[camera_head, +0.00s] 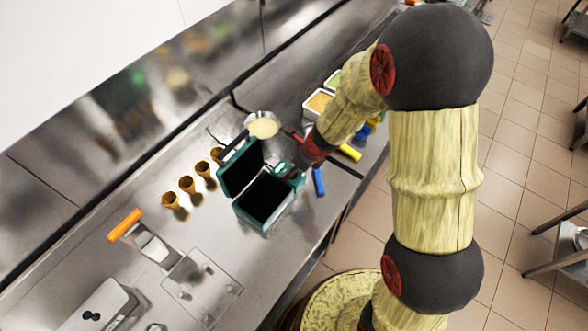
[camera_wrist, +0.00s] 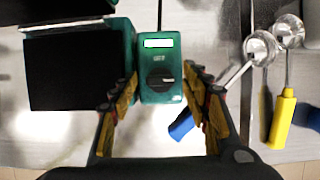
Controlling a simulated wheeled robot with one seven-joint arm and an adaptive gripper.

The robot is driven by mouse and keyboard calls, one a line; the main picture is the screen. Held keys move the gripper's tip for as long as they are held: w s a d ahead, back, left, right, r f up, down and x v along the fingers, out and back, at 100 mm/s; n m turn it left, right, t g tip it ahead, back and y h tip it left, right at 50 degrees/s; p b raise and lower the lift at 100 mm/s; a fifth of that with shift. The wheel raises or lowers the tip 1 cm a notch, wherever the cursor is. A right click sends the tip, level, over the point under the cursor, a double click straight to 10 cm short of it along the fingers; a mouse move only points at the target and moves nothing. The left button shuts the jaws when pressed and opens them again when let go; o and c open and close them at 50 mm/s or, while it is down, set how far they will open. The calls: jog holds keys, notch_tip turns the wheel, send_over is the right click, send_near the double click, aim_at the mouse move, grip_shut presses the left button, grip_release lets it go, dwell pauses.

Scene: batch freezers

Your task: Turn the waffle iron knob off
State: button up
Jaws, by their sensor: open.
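The waffle iron (camera_head: 264,224) is teal with black plates and stands open on the steel counter. Its control box, with a small lit display (camera_wrist: 158,43) and a round black knob (camera_wrist: 160,81), shows in the wrist view. My gripper (camera_wrist: 160,75) is open, with its two fingers on either side of the control box and the knob between them. I cannot tell whether the fingers touch the box. In the head view my gripper (camera_head: 297,173) is at the right side of the iron, and the knob is hidden there. The iron's black plate (camera_wrist: 72,70) lies left in the wrist view.
Scoops with a yellow handle (camera_wrist: 281,120) and a blue handle (camera_wrist: 182,125) lie right of the iron. A bowl of batter (camera_head: 263,127) stands behind it. Several cones (camera_head: 187,184) stand left. An orange-handled tool (camera_head: 125,224) lies further left.

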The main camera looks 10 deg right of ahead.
jog(key=shift+c, duration=0.7)
jog(key=c, duration=1)
jog(key=shift+n, duration=0.3)
jog(key=n+g+p, duration=0.1)
jog(key=n, duration=0.2)
jog(key=shift+w+d+r+y+p, duration=0.1)
jog(key=shift+r+y+p, duration=0.05)
jog(key=shift+y+p, duration=0.25)
jog(key=n+g+p, duration=0.2)
jog(key=n, duration=0.3)
jog(key=shift+w, duration=0.15)
jog(key=n+g, duration=0.1)
jog(key=n, duration=0.1)
jog(key=n+g+p, duration=0.1)
jog(key=n, duration=0.2)
jog(key=shift+w, duration=0.1)
jog(key=shift+w+n+g+h, duration=0.1)
jog(key=shift+n+g+h, duration=0.45)
jog(key=shift+n, duration=1.65)
